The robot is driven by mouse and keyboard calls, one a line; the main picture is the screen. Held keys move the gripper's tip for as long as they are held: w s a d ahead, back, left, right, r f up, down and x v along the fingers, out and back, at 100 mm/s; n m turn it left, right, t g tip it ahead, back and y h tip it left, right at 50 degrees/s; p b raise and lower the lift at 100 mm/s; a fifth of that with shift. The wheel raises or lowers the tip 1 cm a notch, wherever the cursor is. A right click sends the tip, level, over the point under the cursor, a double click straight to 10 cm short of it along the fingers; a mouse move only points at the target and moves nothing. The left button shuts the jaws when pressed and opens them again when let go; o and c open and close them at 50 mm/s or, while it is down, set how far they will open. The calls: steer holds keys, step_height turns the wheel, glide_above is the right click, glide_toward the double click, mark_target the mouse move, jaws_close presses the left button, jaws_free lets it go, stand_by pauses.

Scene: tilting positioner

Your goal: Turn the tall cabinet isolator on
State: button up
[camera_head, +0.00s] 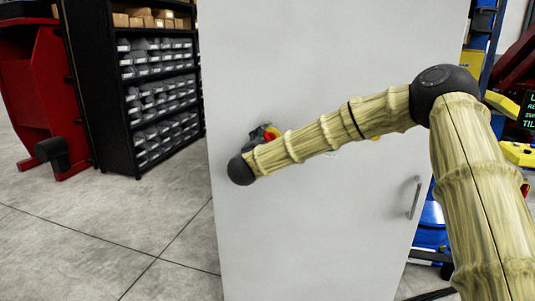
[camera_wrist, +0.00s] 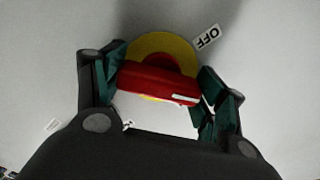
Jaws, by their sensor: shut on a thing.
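The tall cabinet (camera_head: 300,70) is light grey and fills the middle of the head view. Its isolator is a red handle (camera_wrist: 160,84) on a yellow round plate (camera_wrist: 160,42), seen in the wrist view. A white label reading OFF (camera_wrist: 206,37) sits at the plate's upper right. The handle lies nearly level in that view, its right end a little lower, with a white mark near that end. My gripper (camera_wrist: 160,88) has its green-padded fingers on both ends of the handle and is shut on it. In the head view my arm mostly hides the isolator (camera_head: 271,133).
A vertical door handle (camera_head: 414,198) is at the cabinet's lower right. A black shelf (camera_head: 125,100) with grey bins and a red machine (camera_head: 35,95) stand to the left. Blue and yellow equipment (camera_head: 480,40) is behind at right. The floor at lower left is clear.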

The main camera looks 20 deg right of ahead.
steer(key=m+b, duration=0.1)
steer(key=b, duration=0.1)
steer(key=m+b, duration=0.2)
steer(key=shift+f+m, duration=0.3)
steer(key=shift+f, duration=0.05)
steer(key=m+b, duration=0.3)
steer(key=b, duration=0.1)
steer(key=shift+r, duration=0.2)
steer(key=shift+r+m, duration=0.1)
steer(key=shift+m, duration=0.2)
steer(key=o, duration=1)
steer(key=v, duration=1.2)
